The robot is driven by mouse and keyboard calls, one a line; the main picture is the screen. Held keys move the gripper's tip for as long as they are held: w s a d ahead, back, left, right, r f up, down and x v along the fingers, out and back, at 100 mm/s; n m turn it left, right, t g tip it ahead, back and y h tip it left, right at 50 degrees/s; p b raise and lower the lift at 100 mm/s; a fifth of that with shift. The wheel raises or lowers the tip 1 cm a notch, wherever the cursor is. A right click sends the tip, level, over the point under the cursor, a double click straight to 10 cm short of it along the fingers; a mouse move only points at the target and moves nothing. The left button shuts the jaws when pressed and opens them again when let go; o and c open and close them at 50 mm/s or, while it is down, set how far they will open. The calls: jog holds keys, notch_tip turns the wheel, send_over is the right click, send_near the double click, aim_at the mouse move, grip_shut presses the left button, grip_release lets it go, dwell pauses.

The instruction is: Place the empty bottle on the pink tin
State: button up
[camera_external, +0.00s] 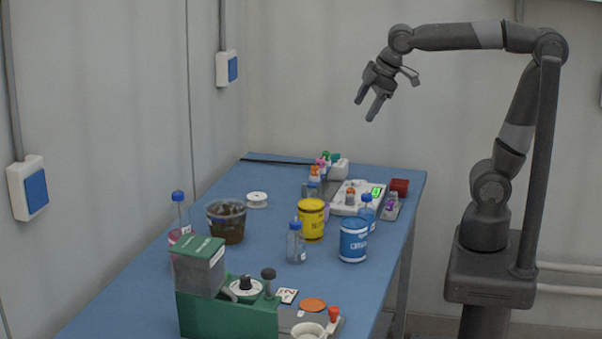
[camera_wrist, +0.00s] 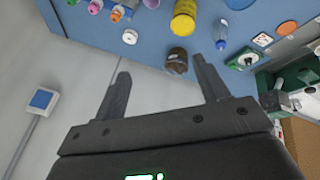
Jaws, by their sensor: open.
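A clear, empty-looking bottle with a blue cap (camera_external: 296,245) stands upright on the blue table, left of the blue tin and in front of the yellow tin. The wrist view shows it near the top (camera_wrist: 221,31). A small pinkish-purple patch (camera_external: 326,211) shows behind the yellow tin; I cannot tell whether it is the pink tin. My gripper (camera_external: 366,109) is open and empty, high above the far end of the table.
A yellow tin (camera_external: 311,221), a blue tin (camera_external: 353,243) and a brown tub (camera_external: 227,225) stand mid-table. A third bottle (camera_external: 366,213) is behind the blue tin. A green device (camera_external: 229,313) fills the near end. A white spool (camera_external: 257,199) lies behind the tub.

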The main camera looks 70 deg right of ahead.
jog(key=s+d+f+m, duration=0.3)
jog(key=s+f+m, duration=0.4)
jog(key=s, duration=0.4)
jog(key=shift+s+d+f, duration=0.3)
jog(key=shift+d+f, duration=0.05)
jog(key=shift+f, duration=0.35)
